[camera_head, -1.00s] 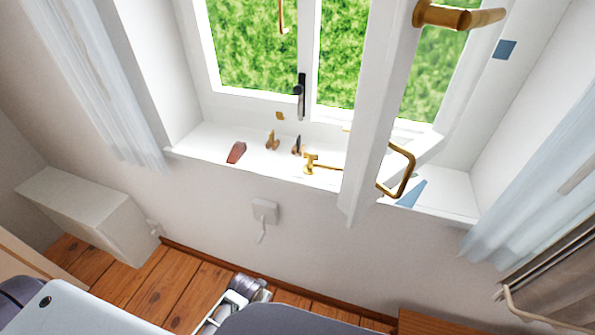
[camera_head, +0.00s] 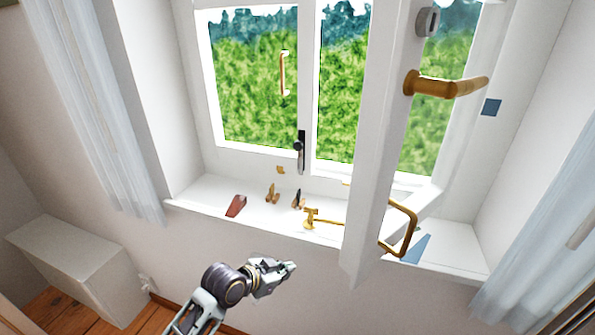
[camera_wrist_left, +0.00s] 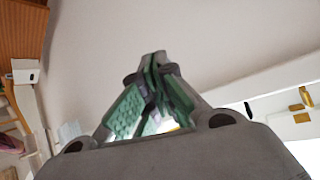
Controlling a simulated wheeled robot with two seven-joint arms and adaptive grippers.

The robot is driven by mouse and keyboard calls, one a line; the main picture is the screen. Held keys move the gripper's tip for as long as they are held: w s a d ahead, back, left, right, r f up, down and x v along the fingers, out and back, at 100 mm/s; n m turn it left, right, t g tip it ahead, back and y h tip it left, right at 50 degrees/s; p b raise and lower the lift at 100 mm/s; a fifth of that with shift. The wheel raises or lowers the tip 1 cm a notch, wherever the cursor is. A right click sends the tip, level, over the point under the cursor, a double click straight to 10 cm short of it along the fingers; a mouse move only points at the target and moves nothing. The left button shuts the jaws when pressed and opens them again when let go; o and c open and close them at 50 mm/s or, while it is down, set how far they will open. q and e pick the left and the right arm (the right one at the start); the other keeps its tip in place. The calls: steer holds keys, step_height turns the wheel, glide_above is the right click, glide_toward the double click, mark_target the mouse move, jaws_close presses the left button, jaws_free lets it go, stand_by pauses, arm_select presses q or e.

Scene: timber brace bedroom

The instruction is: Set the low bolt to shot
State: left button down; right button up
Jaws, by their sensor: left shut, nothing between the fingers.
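In the left wrist view the green-padded fingers (camera_wrist_left: 152,75) come together against a plain wall. A small dark piece (camera_wrist_left: 248,111) shows at the right there; I cannot tell what it is. My right gripper is not in view.
An open casement (camera_head: 372,150) with a brass handle (camera_head: 440,86) juts into the room, right of the bolt. The sill (camera_head: 195,195) holds a brass stay (camera_head: 312,220), a reddish piece (camera_head: 236,206) and small brass pieces. A white box (camera_head: 80,262) stands lower left.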

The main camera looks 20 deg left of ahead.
mark_target(299, 144)
arm_select(q)
steer(key=w+a+r+m+t+h, duration=0.1)
steer(key=w+r+t, duration=0.2)
steer(key=r, duration=0.7)
steer(key=w+a+r+m+t+h, duration=0.2)
steer(key=w+r, duration=0.3)
steer(key=r, duration=0.6)
steer(key=w+a+r+m+t+h, duration=0.1)
steer(key=w+r+t, duration=0.3)
steer(key=r, duration=0.6)
steer(key=shift+w+a+r+m+h, duration=0.3)
steer(key=shift+w+a+r+h, duration=0.1)
steer(key=shift+a+h, duration=0.35)
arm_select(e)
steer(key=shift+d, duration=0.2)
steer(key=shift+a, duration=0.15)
